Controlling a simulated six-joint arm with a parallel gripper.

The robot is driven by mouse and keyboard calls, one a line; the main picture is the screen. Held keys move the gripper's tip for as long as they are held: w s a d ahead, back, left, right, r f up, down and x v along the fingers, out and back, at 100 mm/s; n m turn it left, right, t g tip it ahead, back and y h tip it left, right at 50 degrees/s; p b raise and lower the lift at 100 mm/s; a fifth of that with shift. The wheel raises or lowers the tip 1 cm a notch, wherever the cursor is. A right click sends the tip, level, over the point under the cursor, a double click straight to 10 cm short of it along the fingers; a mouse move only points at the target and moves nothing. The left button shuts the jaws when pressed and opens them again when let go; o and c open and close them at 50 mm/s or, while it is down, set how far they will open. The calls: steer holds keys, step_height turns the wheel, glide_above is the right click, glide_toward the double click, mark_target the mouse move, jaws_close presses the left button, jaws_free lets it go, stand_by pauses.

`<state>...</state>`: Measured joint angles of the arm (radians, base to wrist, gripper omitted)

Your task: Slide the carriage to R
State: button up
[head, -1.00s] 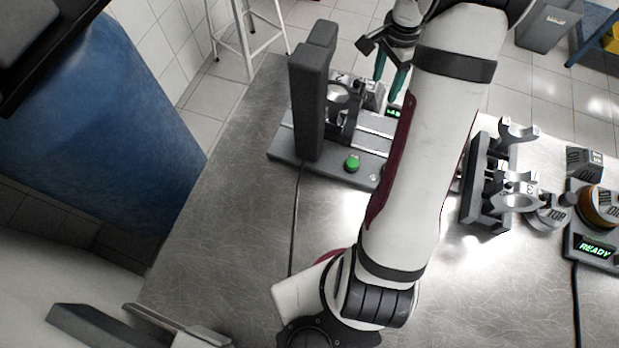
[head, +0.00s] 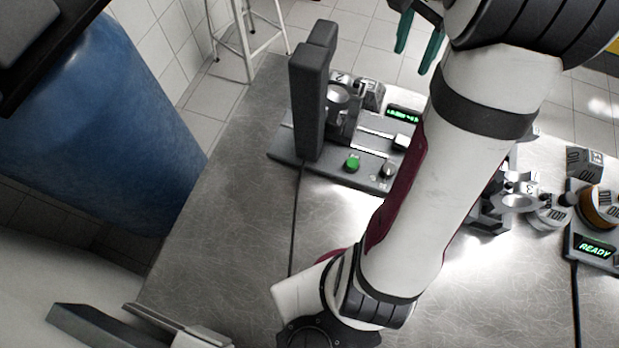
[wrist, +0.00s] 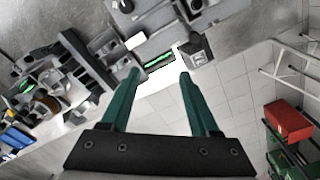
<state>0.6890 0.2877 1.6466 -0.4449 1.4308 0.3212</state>
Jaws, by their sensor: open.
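The slide station has a dark grey base (head: 318,166), a tall dark upright (head: 312,95) and a pale rail (head: 374,137). What looks like the carriage, a metal ring holder (head: 339,97), sits beside the upright at the rail's left end. No R mark is readable. My gripper (head: 414,60) has green fingers spread apart, empty, above and beyond the station's far right side. In the wrist view, my gripper (wrist: 160,76) is open, with the station's green display (wrist: 158,62) between and just past the fingertips.
A green button (head: 352,163) and a small knob (head: 388,170) sit on the base's front. A metal block (head: 372,94) stands behind the rail. My arm partly hides a dark rack (head: 489,215). A READY box (head: 592,248) is at right. The front-left table is bare.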

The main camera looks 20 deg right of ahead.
steer(key=s+a+n, duration=0.5)
steer(key=s+a, duration=0.2)
steer(key=a, duration=0.6)
steer(key=s+a+f+n+y, duration=0.1)
steer(key=s+a+n, duration=0.4)
steer(key=a, duration=0.8)
steer(key=shift+s+a+f+n+y, duration=0.15)
steer(key=shift+s+f+n+y, duration=0.15)
steer(key=shift+s, duration=0.9)
